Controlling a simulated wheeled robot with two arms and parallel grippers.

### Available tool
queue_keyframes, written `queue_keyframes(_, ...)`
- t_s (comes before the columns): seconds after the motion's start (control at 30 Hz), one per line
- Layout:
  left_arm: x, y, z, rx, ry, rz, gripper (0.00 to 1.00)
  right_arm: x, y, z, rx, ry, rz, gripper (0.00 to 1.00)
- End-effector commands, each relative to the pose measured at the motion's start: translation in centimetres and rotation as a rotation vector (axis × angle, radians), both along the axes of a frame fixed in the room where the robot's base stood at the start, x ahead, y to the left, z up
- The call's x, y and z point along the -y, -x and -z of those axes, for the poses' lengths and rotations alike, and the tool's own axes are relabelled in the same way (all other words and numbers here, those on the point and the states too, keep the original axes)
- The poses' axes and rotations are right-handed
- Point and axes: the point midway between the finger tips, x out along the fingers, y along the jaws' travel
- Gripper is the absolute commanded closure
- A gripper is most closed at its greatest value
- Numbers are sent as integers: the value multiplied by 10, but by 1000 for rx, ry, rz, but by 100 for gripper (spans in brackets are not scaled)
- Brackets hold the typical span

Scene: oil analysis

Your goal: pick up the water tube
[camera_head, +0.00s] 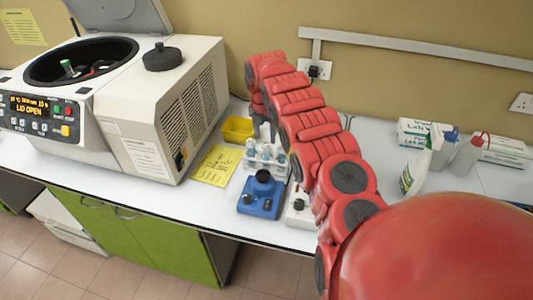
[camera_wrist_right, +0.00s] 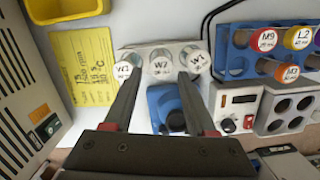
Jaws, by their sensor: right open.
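A white rack (camera_head: 256,167) holds a short row of tubes (camera_head: 265,152) on the bench. My right gripper (camera_wrist_right: 160,76) is open above the rack. Its fingertips appear on either side of the middle tube's cap, with nothing held. Whether they touch a tube I cannot tell. In the head view, my red right arm partly covers the rack's right side. My left gripper is not in view.
A blue mixer (camera_head: 262,195) stands in front of the rack. A yellow bin (camera_head: 237,130) and yellow note (camera_head: 214,165) lie left, beside the open centrifuge (camera_head: 120,100). A blue rack (camera_wrist_right: 238,55) with coloured caps stands right. Bottles (camera_head: 468,155) stand far right.

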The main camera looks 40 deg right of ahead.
Motion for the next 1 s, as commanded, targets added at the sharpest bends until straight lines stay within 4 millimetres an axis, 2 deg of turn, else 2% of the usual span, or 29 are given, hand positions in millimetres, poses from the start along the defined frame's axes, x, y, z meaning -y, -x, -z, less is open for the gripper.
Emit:
queue_keyframes(0.17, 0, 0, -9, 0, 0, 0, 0, 1, 1, 6, 0, -1, 0, 43)
queue_keyframes(0.33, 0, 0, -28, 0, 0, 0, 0, 2, 3, 28, -4, -3, 1, 43)
queue_keyframes(0.53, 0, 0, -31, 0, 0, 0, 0, 3, 1, 49, 1, -3, 0, 43)
queue_keyframes(0.83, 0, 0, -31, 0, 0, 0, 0, 5, 1, 53, 2, 1, 1, 43)
queue_keyframes(1.0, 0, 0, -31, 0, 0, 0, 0, 5, 1, 53, 2, 1, 1, 74)
